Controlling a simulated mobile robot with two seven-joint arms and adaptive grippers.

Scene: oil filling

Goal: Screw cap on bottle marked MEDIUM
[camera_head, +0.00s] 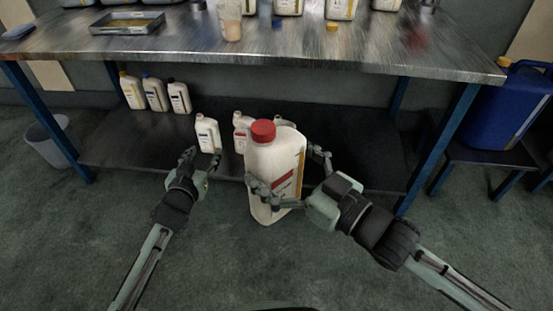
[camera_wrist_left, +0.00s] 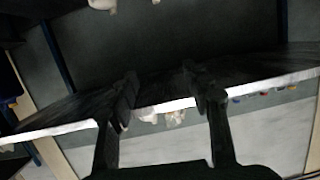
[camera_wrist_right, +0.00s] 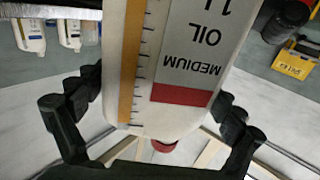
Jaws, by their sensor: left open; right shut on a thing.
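The large white bottle (camera_head: 270,165) stands out in front of the lower shelf in the head view, roughly upright. Its label (camera_wrist_right: 195,55) reads MEDIUM, OIL, upside down in the right wrist view. A red cap (camera_head: 263,131) sits on top of the bottle; I cannot tell how tight it is. My right gripper (camera_head: 288,170) has its fingers on both sides of the bottle and grips it. My left gripper (camera_head: 203,160) is open and empty, to the left of the bottle, in front of a small white bottle. The left wrist view shows its spread fingers (camera_wrist_left: 165,95) with nothing between them.
A metal-topped table (camera_head: 400,50) carries a tray (camera_head: 127,22), a beaker (camera_head: 230,20) and several bottles. Its lower shelf (camera_head: 355,175) holds several smaller white bottles (camera_head: 155,94). A blue canister (camera_head: 510,105) stands on the right, a bin (camera_head: 50,140) on the left. The front floor is clear.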

